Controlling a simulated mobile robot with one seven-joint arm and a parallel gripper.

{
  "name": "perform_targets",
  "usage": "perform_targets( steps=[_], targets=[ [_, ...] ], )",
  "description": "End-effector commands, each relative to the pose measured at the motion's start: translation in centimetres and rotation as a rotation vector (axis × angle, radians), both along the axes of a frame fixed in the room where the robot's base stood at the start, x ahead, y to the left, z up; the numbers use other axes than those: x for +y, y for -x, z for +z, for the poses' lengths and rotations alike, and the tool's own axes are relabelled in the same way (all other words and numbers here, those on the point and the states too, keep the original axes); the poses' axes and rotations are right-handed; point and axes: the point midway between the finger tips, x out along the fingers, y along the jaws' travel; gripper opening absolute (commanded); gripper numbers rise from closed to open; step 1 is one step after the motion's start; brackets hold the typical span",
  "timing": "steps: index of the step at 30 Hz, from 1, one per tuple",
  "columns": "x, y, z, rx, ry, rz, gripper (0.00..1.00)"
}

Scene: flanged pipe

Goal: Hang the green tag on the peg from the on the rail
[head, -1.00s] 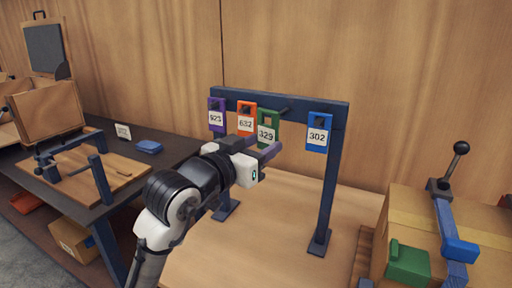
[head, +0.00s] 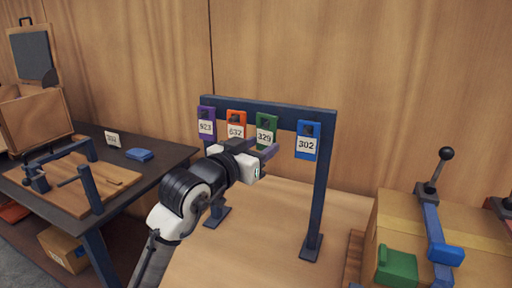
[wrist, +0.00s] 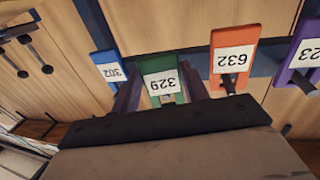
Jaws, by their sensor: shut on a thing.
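The green tag (head: 266,132), marked 329, is upright at the rail (head: 285,116), between the orange and blue tags. A dark spot shows near its top, where the peg lies; I cannot tell whether the peg passes through the hole. My gripper (head: 259,151) is in front of the rail, shut on the green tag's lower part. The wrist view shows the green tag (wrist: 162,84) upside down between my two fingers (wrist: 161,96). The green tag's peg is not clearly visible in either view.
A purple tag (head: 206,122) and an orange tag (head: 236,124) hang close on the left. A blue tag (head: 307,142) hangs on the right. A cardboard box (head: 462,240) with a clamp stands at the right; a dark table (head: 160,158) stands at the left.

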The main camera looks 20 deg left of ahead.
Motion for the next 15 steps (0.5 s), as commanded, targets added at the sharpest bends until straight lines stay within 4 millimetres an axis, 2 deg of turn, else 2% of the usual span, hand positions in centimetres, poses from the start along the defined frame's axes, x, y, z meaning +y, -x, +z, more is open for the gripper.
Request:
perform_targets(
  steps=[15],
  targets=[
    [-0.1, -2.0, -0.1, -0.008, -0.001, 0.001, 0.19]
  ],
)
